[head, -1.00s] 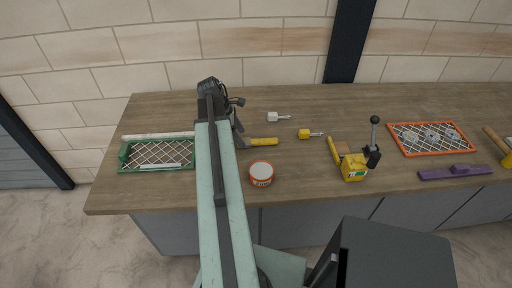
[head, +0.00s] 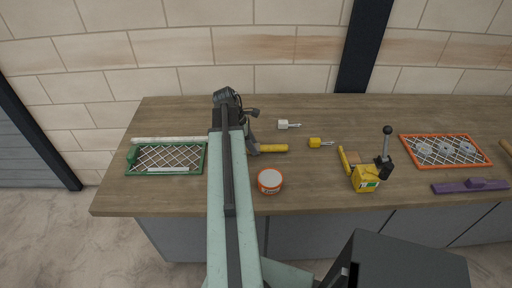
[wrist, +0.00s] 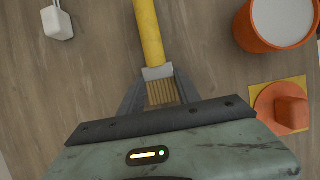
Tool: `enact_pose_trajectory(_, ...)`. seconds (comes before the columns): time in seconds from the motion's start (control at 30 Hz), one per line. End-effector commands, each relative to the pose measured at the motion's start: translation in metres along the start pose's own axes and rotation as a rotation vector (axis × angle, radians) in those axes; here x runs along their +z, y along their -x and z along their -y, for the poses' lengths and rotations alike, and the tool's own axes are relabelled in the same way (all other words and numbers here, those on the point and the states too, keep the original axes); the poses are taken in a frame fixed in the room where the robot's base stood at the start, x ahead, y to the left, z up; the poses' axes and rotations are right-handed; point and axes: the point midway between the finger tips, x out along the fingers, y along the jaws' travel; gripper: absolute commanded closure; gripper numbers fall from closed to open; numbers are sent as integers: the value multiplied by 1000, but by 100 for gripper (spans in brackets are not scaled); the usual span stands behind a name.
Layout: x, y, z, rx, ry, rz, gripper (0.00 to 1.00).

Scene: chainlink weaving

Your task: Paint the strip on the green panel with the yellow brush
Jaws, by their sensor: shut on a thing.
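The yellow brush (head: 272,148) is left of the table's middle in the head view, its handle pointing right. In the wrist view the brush handle (wrist: 149,30) runs up from a pale ferrule and tan bristles. My gripper (wrist: 160,95) is shut on the brush near its bristle end. The green panel (head: 131,157) lies on the table to the left of my gripper. It has a white lattice. A pale strip (head: 168,169) lies along its front side. My arm covers part of the table right of the panel.
An orange-rimmed can (head: 270,181) stands in front of the brush; it also shows in the wrist view (wrist: 247,30). A yellow box (head: 366,179), orange mesh frame (head: 447,165) and purple block (head: 470,187) are right.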

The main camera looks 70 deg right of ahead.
Motion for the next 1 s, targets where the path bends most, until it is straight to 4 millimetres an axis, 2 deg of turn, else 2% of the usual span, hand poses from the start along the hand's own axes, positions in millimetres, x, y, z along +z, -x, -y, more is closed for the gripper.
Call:
enact_pose_trajectory(0.03, 4, 11, 0, 0, 0, 0, 100)
enact_pose_trajectory(0.4, 33, 80, 0, 0, 1, 0, 100)
enact_pose_trajectory(0.53, 36, 90, 0, 0, 1, 0, 100)
enact_pose_trajectory(0.77, 35, 87, 0, 0, 1, 0, 100)
enact_pose_trajectory(0.8, 35, 87, 0, 0, 1, 0, 66)
enact_pose_trajectory(0.9, 35, 87, 0, 1, 1, 0, 94)
enact_pose_trajectory(0.93, 35, 87, 0, 0, 1, 0, 100)
enact_pose_trajectory(1.0, 35, 87, 0, 1, 1, 0, 100)
